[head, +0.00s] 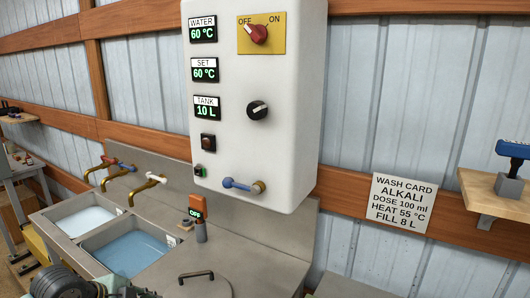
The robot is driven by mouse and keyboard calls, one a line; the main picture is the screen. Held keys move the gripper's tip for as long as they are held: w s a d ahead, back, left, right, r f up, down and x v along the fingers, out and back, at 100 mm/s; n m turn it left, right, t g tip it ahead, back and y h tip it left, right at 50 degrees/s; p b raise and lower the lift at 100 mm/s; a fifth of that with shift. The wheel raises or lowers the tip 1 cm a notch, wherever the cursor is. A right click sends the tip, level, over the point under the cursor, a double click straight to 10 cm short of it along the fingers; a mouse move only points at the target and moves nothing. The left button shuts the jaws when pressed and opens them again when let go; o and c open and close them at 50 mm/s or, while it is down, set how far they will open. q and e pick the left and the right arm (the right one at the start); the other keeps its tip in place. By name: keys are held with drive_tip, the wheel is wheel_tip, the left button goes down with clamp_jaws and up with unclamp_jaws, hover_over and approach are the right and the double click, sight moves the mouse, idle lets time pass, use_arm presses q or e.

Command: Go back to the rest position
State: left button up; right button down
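A dark mechanical part (80,285) shows at the bottom left edge, in front of the sinks. It looks like part of my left arm or gripper. It is cut off by the frame, and no fingertips can be made out, so its opening cannot be told. My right gripper is not in view. The white control box (228,135) hangs on the wall, with displays reading water 60 °C, set 60 °C and tank 10 L. Its red knob (258,34) sits on a yellow OFF/ON plate. A blue-handled valve (240,185) is at its bottom.
Two water-filled sinks (104,234) are at the left under brass taps (148,188). A lid with a handle (197,277) is in front. A wash card (401,204) and wooden shelf (496,194) are on the right.

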use_arm(q)
drive_tip(key=s+d+f+n+g, duration=0.1)
drive_tip(key=s+d+f+n, duration=0.3)
drive_tip(key=s+d+f, duration=0.7)
drive_tip(key=s+a+f+n+g+y, duration=0.1)
drive_tip(key=s+n, duration=0.4)
drive_tip(key=s, duration=0.3)
drive_tip(key=s+a+f+n+y, duration=0.1)
drive_tip(key=s+n+y, duration=0.1)
drive_tip(key=s+n, duration=0.35)
drive_tip(key=s+f+g+b, duration=0.1)
drive_tip(key=s+f, duration=0.1)
drive_tip(key=f, duration=1.3)
drive_tip(key=s+f+g+b, duration=0.1)
drive_tip(key=s+f, duration=0.2)
drive_tip(key=f, duration=1.1)
drive_tip(key=s+a+f+m+g+b, duration=0.1)
drive_tip(key=s+a+f, duration=0.2)
drive_tip(key=s+f, duration=1.2)
drive_tip(key=shift+s+f+b, duration=0.15)
drive_tip(key=shift+f+b, duration=0.25)
drive_tip(key=shift+f, duration=0.45)
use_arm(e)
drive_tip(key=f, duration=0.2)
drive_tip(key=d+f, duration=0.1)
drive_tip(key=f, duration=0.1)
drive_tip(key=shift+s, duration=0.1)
